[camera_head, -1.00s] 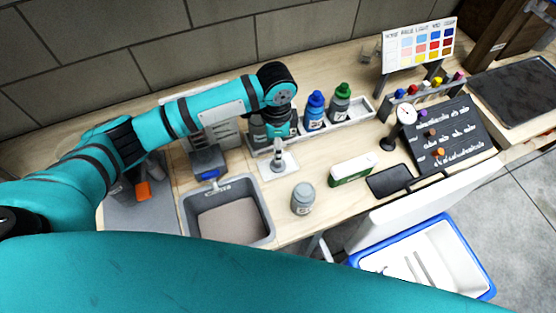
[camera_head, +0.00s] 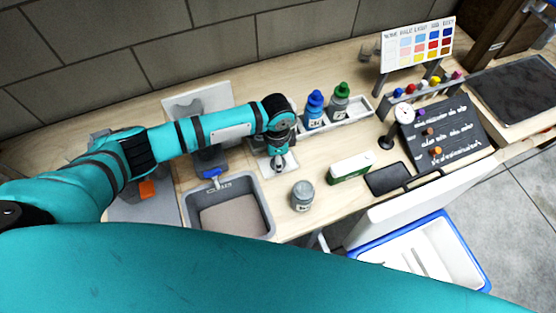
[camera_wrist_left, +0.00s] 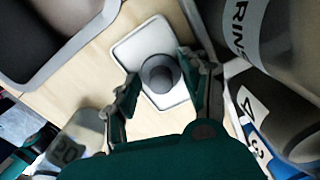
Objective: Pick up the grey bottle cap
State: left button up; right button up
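The grey bottle cap (camera_wrist_left: 160,74) shows in the left wrist view as a dark round piece on a small white square plate (camera_wrist_left: 134,48). My left gripper (camera_wrist_left: 158,70) is open above it, with one finger on each side and no clear contact. In the head view my left gripper (camera_head: 280,150) hangs over the same white plate (camera_head: 290,161) and hides most of the cap. My right gripper is not in view.
A white tray (camera_head: 352,122) with blue-capped (camera_head: 314,108) and green-capped (camera_head: 340,100) bottles stands just behind. A grey basin (camera_head: 262,212) is at front left. A grey jar (camera_head: 303,195) and a white-and-green box (camera_head: 350,168) stand on the wooden table at front right.

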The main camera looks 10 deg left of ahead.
pick_arm(q)
jog(key=c, duration=0.7)
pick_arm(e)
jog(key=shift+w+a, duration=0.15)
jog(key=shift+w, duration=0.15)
pick_arm(q)
jog(key=shift+o, duration=0.2)
